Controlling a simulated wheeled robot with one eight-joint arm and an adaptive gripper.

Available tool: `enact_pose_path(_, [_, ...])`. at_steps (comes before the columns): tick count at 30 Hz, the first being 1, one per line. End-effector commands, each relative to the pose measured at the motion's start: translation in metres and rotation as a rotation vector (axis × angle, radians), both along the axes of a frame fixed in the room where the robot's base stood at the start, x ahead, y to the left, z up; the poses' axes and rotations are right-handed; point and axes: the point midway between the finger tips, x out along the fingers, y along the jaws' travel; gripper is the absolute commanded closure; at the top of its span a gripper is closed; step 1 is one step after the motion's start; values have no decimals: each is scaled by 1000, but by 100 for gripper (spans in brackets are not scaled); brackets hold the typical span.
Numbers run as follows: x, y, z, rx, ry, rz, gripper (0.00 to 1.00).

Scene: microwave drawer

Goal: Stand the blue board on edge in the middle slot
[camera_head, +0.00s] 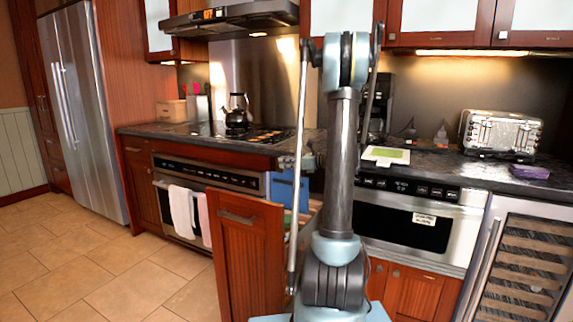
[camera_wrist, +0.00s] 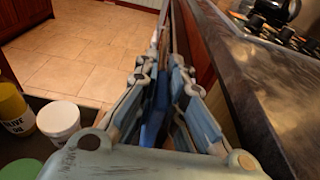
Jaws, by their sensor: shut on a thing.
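The blue board (camera_head: 289,190) is upright in the head view, just left of my arm, above the pulled-out drawer (camera_head: 244,255). It also shows in the wrist view as a narrow blue strip (camera_wrist: 153,122) between the two fingers. My gripper (camera_wrist: 160,80) is shut on the board. The head view shows the gripper only poorly, near the board's top. The middle slot is not clearly visible; the arm and the drawer front hide most of the drawer's inside. I cannot tell whether the board's lower edge touches anything.
In the wrist view, a yellow bottle (camera_wrist: 14,110), a white jar (camera_wrist: 58,120) and a green lid (camera_wrist: 20,170) stand to the left. The dark counter (camera_wrist: 235,75) edge runs close on the right. A green-and-white board (camera_head: 386,155) lies on the counter.

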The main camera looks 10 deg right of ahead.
Motion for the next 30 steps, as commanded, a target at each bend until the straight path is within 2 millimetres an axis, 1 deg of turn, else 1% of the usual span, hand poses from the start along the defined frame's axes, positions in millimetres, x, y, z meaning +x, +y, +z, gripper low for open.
enact_pose_path(11, [0, 0, -2, 1, -1, 0, 100])
enact_pose_path(30, [0, 0, -25, 1, -1, 0, 100])
